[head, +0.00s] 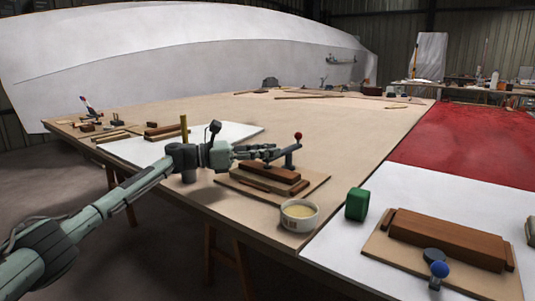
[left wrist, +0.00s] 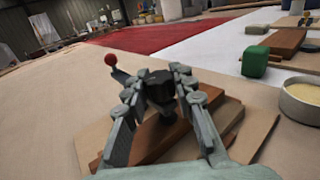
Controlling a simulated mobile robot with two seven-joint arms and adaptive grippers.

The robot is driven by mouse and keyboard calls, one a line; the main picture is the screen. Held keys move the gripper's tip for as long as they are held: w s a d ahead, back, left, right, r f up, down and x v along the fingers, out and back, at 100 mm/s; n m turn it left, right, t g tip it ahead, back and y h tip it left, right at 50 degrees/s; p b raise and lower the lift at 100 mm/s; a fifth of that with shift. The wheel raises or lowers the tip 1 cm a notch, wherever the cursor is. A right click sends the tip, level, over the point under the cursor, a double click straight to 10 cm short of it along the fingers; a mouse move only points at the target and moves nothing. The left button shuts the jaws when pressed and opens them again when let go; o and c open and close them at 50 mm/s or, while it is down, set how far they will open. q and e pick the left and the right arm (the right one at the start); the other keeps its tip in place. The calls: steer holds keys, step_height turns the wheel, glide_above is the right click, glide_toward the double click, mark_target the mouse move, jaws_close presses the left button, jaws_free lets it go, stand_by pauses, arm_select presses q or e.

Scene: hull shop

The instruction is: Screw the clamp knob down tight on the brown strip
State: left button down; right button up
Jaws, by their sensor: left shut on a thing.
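My left gripper (head: 262,151) reaches in from the left over a wooden fixture board (head: 311,187). In the left wrist view its fingers (left wrist: 158,80) are shut on a dark round clamp knob (left wrist: 158,92), one finger on each side. The knob sits above the brown strip (head: 270,172), which also shows below the fingers in the left wrist view (left wrist: 150,140). A clamp arm with a red ball (head: 298,136) rises beside it; the ball is also in the left wrist view (left wrist: 111,59). My right gripper is not in view.
A cream-filled bowl (head: 298,222) and a green block (head: 356,204) stand right of the fixture. A second board with a brown block (head: 445,238) and a blue-ball clamp (head: 439,269) lies front right. The bench middle (head: 320,125) is mostly clear. A large white hull (head: 180,50) stands behind.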

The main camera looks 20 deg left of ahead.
arm_select(q)
steer(key=shift+d, duration=0.1)
steer(key=c, duration=1.2)
jaws_free()
steer(key=v, duration=1.2)
steer(key=shift+c, duration=0.3)
